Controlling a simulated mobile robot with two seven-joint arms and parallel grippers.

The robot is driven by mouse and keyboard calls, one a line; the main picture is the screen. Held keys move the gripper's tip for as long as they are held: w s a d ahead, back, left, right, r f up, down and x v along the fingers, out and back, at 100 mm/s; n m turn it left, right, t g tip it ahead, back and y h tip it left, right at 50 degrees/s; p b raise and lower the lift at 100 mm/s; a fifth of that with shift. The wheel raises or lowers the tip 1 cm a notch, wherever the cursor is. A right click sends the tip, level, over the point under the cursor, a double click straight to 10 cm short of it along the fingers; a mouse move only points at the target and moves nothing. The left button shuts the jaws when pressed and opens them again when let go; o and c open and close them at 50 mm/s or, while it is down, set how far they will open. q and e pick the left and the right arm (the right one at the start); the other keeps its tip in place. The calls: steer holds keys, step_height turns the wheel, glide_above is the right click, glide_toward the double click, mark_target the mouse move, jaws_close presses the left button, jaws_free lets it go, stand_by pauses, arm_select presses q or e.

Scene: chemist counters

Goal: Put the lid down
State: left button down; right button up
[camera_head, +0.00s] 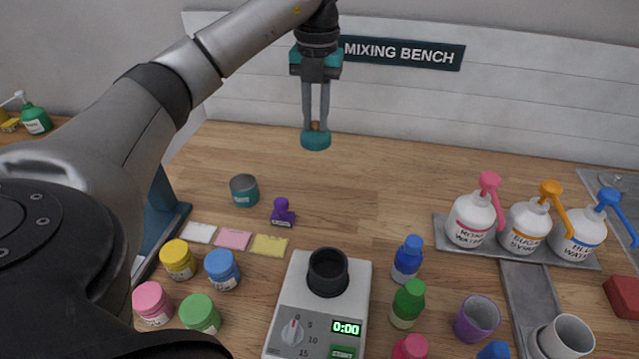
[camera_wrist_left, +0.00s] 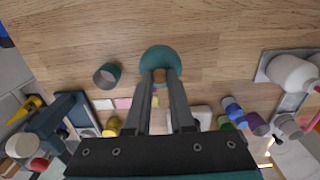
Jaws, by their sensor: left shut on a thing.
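My left gripper (camera_head: 317,124) is shut on the small knob of a round teal lid (camera_head: 316,141). It holds the lid in the air over the back part of the wooden counter. The lid shows in the left wrist view (camera_wrist_left: 159,59) between the fingertips (camera_wrist_left: 160,78), with its brown knob gripped. An open teal tin (camera_head: 244,190) stands on the counter to the left of the lid and nearer to me. The tin also shows in the left wrist view (camera_wrist_left: 107,76). My right gripper is not in view.
A purple stamp (camera_head: 283,212) and coloured cards (camera_head: 232,239) lie in front of the tin. Several jars (camera_head: 178,260), a mixer (camera_head: 320,316) with a black cup and small bottles (camera_head: 407,259) stand nearer. Pump bottles (camera_head: 470,219) stand right. The counter's back middle (camera_head: 390,160) is clear.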

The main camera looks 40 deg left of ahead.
arm_select(q)
step_height(320, 180, down, 8)
steer(key=shift+f+b, duration=0.2)
steer(key=shift+b, duration=0.4)
steer(key=shift+f, duration=0.85)
steer(key=shift+f+b, duration=0.4)
steer(key=shift+f, duration=1.4)
steer(key=c, duration=0.8)
jaws_free()
steer(key=shift+f, duration=0.15)
step_height(320, 180, up, 12)
steer(key=shift+w+d+r+p, duration=0.1)
steer(key=shift+d+r+p, duration=0.1)
steer(key=shift+p, duration=0.95)
